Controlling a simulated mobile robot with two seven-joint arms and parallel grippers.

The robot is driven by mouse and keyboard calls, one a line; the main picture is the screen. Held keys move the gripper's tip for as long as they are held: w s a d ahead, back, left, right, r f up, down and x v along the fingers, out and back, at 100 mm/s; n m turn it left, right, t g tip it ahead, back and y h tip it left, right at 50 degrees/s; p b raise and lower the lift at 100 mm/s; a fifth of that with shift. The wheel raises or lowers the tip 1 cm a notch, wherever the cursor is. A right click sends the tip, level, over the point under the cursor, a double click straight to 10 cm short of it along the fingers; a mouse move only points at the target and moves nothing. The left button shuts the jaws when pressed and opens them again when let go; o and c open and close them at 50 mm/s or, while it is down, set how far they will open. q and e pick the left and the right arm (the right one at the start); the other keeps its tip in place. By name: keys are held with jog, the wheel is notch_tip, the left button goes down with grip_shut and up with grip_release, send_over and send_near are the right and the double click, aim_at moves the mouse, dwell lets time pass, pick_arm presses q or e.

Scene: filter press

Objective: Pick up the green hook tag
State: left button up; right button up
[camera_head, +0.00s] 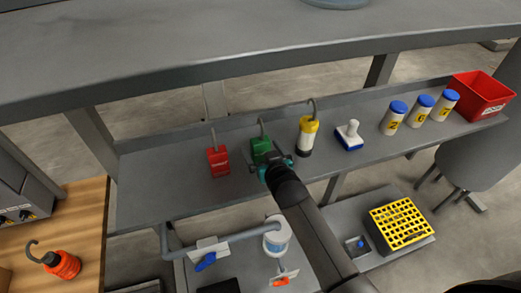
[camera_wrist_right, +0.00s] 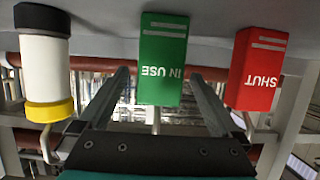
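The green hook tag (camera_head: 262,148), marked "IN USE", stands on the grey shelf with its metal hook pointing up. In the right wrist view, which is upside down, the tag (camera_wrist_right: 163,60) appears between the two fingers of my right gripper (camera_wrist_right: 159,76). The fingers are open, with a gap on each side of the tag. In the head view my right gripper (camera_head: 276,166) is right at the tag's front and hides its lower part. I cannot tell how far the fingertips reach along its sides. My left gripper is not in view.
A red "SHUT" hook tag (camera_head: 217,160) stands to the left, a yellow-white hooked item (camera_head: 306,137) to the right. Further right are a brush (camera_head: 349,136), several blue-lidded bottles (camera_head: 393,118) and a red bin (camera_head: 482,96). A grey ledge (camera_head: 200,55) runs above and behind the shelf.

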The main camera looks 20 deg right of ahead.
jog(key=c, duration=1.5)
jog(key=shift+o, duration=0.2)
jog(key=shift+r, duration=0.1)
